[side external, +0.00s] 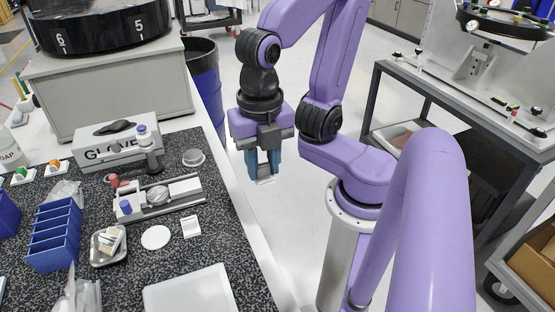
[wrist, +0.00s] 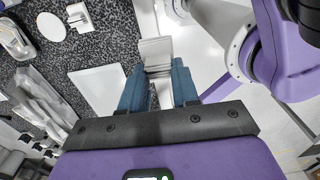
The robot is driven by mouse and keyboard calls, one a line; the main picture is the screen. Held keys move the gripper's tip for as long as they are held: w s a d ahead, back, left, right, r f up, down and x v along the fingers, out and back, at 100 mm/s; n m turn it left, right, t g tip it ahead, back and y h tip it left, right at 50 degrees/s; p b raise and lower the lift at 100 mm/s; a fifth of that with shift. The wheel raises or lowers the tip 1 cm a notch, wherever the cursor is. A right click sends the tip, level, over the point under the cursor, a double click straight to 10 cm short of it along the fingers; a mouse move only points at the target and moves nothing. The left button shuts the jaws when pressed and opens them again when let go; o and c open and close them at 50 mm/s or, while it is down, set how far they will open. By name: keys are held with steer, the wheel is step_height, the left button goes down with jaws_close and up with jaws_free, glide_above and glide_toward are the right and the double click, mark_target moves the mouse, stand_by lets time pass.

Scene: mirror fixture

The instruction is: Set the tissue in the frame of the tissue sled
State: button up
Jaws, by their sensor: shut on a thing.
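My gripper (side external: 263,175) hangs over the floor, just right of the bench edge and clear of the bench top. Its blue fingers (wrist: 158,92) are shut on a pale grey-white, thin folded piece that looks like the tissue (wrist: 156,52). The tissue sticks out past the fingertips, and its inner part is hidden between them. A small white piece with a raised bar, which looks like the tissue sled (side external: 190,226), lies on the speckled bench mat. It also shows at the top left of the wrist view (wrist: 80,17), apart from my gripper.
The rail fixture (side external: 158,196) with a round mirror lies behind the sled. A white disc (side external: 155,237), a metal tray (side external: 108,245), a blue divided bin (side external: 53,236) and a white plate (side external: 188,291) share the mat. A cart (side external: 468,110) stands at right.

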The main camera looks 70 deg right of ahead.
steer(key=w+a, duration=0.8)
steer(key=w, duration=0.7)
steer(key=w+f, duration=0.2)
steer(key=w, duration=0.3)
steer(key=w+f, duration=0.2)
steer(key=w, duration=0.3)
steer(key=w+f, duration=0.2)
steer(key=w, duration=0.3)
steer(key=shift+w+d+f, duration=0.15)
steer(key=shift+w+d, duration=0.05)
steer(key=shift+w, duration=0.05)
steer(key=shift+f, duration=1.75)
steer(key=shift+f, duration=1)
steer(key=o, duration=1.5)
steer(key=shift+r, duration=0.1)
